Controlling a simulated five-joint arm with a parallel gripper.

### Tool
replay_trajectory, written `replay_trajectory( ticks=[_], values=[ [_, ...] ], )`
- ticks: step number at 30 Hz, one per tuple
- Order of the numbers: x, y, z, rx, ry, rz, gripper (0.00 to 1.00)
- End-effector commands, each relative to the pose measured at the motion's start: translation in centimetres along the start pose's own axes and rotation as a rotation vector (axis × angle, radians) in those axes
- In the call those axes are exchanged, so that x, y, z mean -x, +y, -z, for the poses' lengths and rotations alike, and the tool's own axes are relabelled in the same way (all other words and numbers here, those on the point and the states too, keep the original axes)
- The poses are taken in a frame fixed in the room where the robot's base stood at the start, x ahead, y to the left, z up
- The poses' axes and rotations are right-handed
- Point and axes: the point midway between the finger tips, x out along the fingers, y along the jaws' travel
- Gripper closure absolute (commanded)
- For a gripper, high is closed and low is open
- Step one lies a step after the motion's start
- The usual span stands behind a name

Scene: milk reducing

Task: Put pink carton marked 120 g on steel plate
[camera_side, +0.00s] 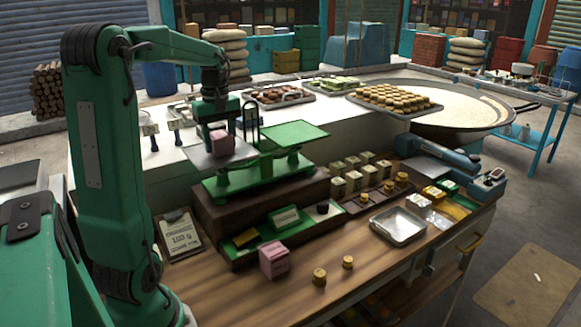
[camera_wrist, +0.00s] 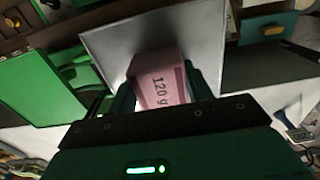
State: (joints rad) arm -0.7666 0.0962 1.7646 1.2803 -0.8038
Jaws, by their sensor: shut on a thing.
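The pink carton (camera_wrist: 162,82) shows the marking "120 g" in the wrist view. In the side view the carton (camera_side: 221,142) is at the steel plate (camera_side: 198,160) on the left of the green balance scale. My gripper (camera_side: 217,132) is shut on this carton from above. The steel plate (camera_wrist: 105,38) lies around and behind the carton in the wrist view. Whether the carton's base touches the plate I cannot tell. A second pink carton (camera_side: 273,262) stands on the wooden counter; its marking is too small to read.
The scale's green pan (camera_side: 295,133) is empty on the right. Several small cartons (camera_side: 352,180) stand right of the scale. A metal tray (camera_side: 398,226), two brass weights (camera_side: 319,277) and a clipboard (camera_side: 178,236) lie on the counter. Trays of sweets (camera_side: 394,98) stand behind.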

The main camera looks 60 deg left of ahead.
Motion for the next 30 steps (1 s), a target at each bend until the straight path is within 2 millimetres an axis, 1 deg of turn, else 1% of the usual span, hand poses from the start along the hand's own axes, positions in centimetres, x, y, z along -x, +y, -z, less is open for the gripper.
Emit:
replay_trajectory(
  ticks=[9,10,12,13,23,26,30],
  values=[
    [-0.3,0.0,0.0,0.0,-0.001,0.001,0.75],
    [-0.3,0.0,0.0,0.0,-0.001,0.001,0.44],
    [-0.3,0.0,0.0,0.0,-0.001,0.001,0.31],
    [-0.3,0.0,0.0,0.0,-0.001,0.001,0.29],
    [-0.1,0.0,0.0,0.0,0.0,0.0,0.29],
    [0.2,0.0,0.0,0.0,0.001,-0.001,0.29],
    [1.2,0.0,0.0,0.0,0.001,-0.001,0.29]
  ],
)
